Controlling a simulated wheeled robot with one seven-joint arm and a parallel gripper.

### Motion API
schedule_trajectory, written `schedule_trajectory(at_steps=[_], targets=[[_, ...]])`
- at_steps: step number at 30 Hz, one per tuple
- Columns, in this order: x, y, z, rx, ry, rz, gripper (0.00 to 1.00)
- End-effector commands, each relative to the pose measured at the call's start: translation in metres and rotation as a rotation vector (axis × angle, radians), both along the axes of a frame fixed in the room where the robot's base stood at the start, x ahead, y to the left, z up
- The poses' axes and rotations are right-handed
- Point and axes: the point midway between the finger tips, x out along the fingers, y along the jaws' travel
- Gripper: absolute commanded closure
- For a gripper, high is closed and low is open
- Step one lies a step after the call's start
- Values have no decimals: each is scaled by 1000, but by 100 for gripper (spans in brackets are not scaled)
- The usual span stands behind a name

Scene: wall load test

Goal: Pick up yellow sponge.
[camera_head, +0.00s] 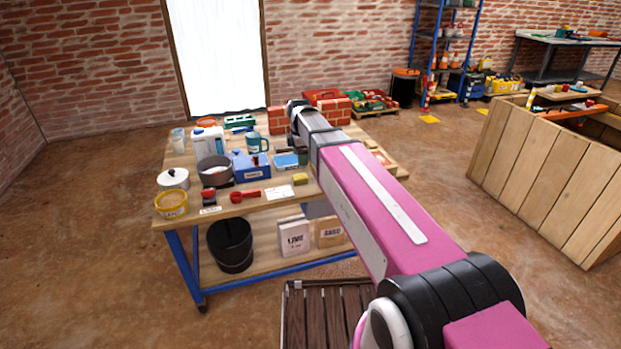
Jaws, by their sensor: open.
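A small yellow block that looks like the sponge (300,179) lies on the wooden top of the workbench (235,208). It is near the front edge, just left of my pink arm, behind a white card and in front of a blue tray. Its top and front show, and nothing is seen touching it. My arm reaches from the lower right over the right part of the bench, its far end above the back of the bench. My gripper's fingers cannot be made out; the arm hides that area.
Left of the sponge are a red scoop (245,196), a white card (279,192), a blue box (250,165), a grey pot (215,171) and a yellow tub (171,204). A blue tray (287,161) lies behind it. Brick blocks (277,120) stand at the back. Floor left of the bench is clear.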

Motion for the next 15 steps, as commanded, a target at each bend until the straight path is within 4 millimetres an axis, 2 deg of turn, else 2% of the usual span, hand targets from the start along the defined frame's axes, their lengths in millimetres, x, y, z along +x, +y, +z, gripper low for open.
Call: schedule_trajectory(at_steps=[5,15], targets=[[4,8,4,0,1,67,23],[4,8,-36,0,2,64,23]])
